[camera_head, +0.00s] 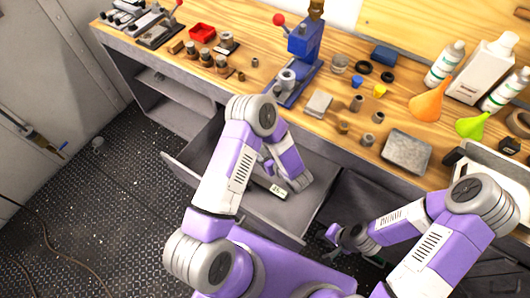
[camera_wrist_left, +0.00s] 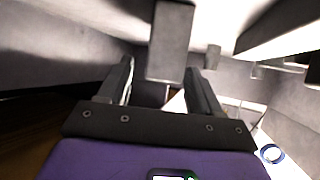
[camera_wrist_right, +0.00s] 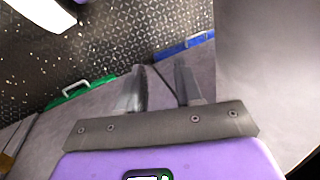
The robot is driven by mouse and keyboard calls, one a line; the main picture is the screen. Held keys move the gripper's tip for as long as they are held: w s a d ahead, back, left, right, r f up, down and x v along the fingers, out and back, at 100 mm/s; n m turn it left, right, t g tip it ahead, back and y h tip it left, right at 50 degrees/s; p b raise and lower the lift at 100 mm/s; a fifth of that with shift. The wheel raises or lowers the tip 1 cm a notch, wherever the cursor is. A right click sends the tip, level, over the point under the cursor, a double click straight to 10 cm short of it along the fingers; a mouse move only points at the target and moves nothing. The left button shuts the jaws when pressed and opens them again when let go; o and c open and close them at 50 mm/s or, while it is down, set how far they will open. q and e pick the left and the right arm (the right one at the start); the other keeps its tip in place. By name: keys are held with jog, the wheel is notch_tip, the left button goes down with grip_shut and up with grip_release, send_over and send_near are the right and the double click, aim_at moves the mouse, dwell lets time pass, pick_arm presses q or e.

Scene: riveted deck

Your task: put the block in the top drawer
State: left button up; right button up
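My right gripper (camera_head: 340,236) is in front of the cabinet to the drawer's right, fingers (camera_wrist_right: 162,88) apart and empty.
The wooden worktop (camera_head: 285,130) is crowded with bottles, funnels, small parts, a blue press (camera_head: 305,38) and a grey slab (camera_head: 406,150). A green handle (camera_wrist_right: 82,88) and a blue handle (camera_wrist_right: 185,46) lie beyond my right fingers.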

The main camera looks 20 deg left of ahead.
pick_arm(q)
jog(key=shift+r, duration=0.1)
jog(key=shift+d+r, duration=0.15)
jog(key=shift+r, duration=0.05)
jog(key=p+v, duration=0.3)
jog(key=v, duration=0.8)
jog(key=shift+s+d+p, duration=0.25)
jog(key=shift+p, duration=0.15)
jog(key=shift+r, duration=0.1)
